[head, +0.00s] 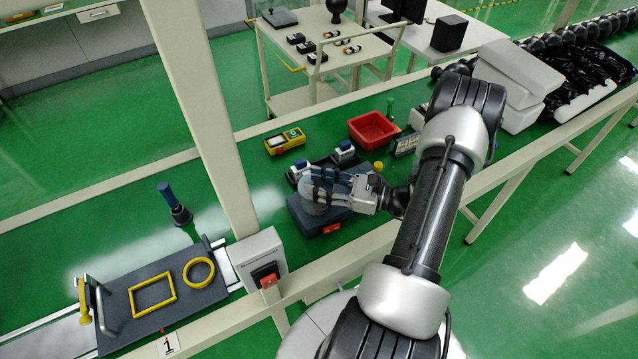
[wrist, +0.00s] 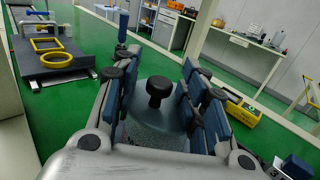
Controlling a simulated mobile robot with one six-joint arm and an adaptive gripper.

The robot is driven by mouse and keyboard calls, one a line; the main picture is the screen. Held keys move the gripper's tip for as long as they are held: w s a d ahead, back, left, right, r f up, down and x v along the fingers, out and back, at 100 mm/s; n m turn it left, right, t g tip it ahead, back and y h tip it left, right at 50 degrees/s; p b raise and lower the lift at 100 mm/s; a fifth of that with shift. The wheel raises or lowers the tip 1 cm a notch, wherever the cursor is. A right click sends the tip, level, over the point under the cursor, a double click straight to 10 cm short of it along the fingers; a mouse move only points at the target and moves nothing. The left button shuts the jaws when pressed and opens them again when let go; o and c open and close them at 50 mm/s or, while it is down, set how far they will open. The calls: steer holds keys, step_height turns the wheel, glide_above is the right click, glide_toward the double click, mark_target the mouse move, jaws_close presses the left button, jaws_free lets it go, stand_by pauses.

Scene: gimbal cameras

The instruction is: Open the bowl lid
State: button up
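A grey, speckled bowl lid (wrist: 155,118) with a black mushroom-shaped knob (wrist: 159,92) is in the middle of the wrist view. My gripper (wrist: 158,88) has its blue-padded fingers spread on either side of the knob, with visible gaps to it. In the head view my gripper (head: 322,186) is at the lidded bowl (head: 311,202) above a dark base plate (head: 318,222). The fingers cover much of the bowl there. Whether the fingers touch the lid's sides cannot be told.
A red bin (head: 373,130), a yellow device (head: 285,141) and blue-and-white blocks (head: 343,152) stand behind. A blue-handled post (head: 175,204) is to the left. A dark board (head: 165,305) with yellow frames lies at front left. A pale upright post (head: 205,110) rises left of my gripper.

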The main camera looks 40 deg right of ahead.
steer(key=shift+c, duration=0.5)
jaws_close()
